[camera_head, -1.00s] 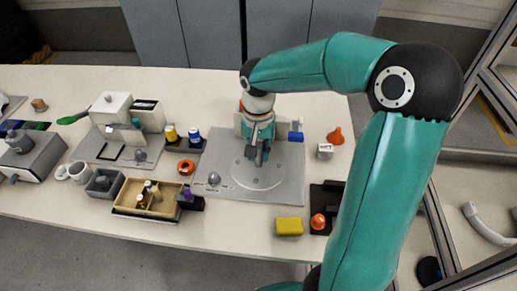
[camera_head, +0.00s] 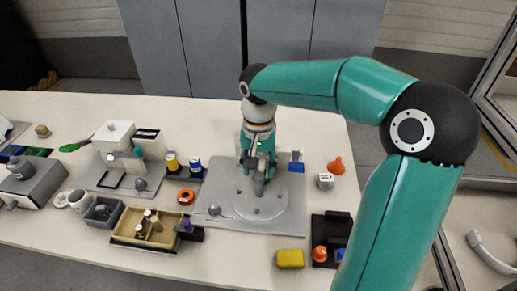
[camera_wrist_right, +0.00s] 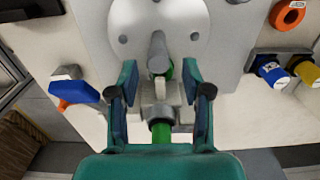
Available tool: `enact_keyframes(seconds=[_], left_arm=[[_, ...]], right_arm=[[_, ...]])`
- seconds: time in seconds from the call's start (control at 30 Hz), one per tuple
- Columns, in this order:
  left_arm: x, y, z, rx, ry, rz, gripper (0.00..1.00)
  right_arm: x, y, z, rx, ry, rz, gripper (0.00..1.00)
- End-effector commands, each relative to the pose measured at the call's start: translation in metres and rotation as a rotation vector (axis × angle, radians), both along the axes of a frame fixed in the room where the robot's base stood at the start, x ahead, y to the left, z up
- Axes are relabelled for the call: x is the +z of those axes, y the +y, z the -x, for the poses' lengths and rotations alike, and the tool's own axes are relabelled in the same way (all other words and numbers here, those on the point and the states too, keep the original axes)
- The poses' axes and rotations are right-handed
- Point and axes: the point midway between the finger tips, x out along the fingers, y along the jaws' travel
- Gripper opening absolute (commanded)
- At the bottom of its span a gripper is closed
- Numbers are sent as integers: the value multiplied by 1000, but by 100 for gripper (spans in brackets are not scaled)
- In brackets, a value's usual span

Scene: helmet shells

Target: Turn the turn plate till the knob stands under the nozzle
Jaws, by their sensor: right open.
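The turn plate (camera_head: 259,207) is a light grey disc with dark holes on a grey base plate (camera_head: 290,218). It also shows at the top of the right wrist view (camera_wrist_right: 192,18). A grey upright knob (camera_wrist_right: 157,48) stands near the plate's edge on the gripper's side. My right gripper (camera_head: 259,168) is over the back of the plate. In the wrist view its fingers (camera_wrist_right: 162,92) are open, one on each side of a pale block with green parts (camera_wrist_right: 160,112). I cannot tell the nozzle apart behind my gripper. My left gripper is not in view.
A blue part (camera_head: 296,164) is right of the gripper. An orange funnel (camera_head: 336,166), a small white block (camera_head: 326,181) and a yellow sponge (camera_head: 290,258) lie to the right and front. A wooden tray (camera_head: 120,236) and an orange ring (camera_head: 186,197) are left.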

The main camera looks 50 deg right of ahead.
Motion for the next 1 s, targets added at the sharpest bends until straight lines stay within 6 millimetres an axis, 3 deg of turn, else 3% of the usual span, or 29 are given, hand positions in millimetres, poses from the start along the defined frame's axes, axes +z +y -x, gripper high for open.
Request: enact_keyframes(seconds=[0.2, 0.4, 1.0], left_arm=[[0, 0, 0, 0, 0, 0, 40], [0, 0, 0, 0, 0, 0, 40], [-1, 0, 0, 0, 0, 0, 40]], right_arm=[[42, 0, -2, 0, -4, 1, 49], [62, 0, -1, 0, -2, 1, 49], [64, 0, -1, -1, -1, 1, 49]])
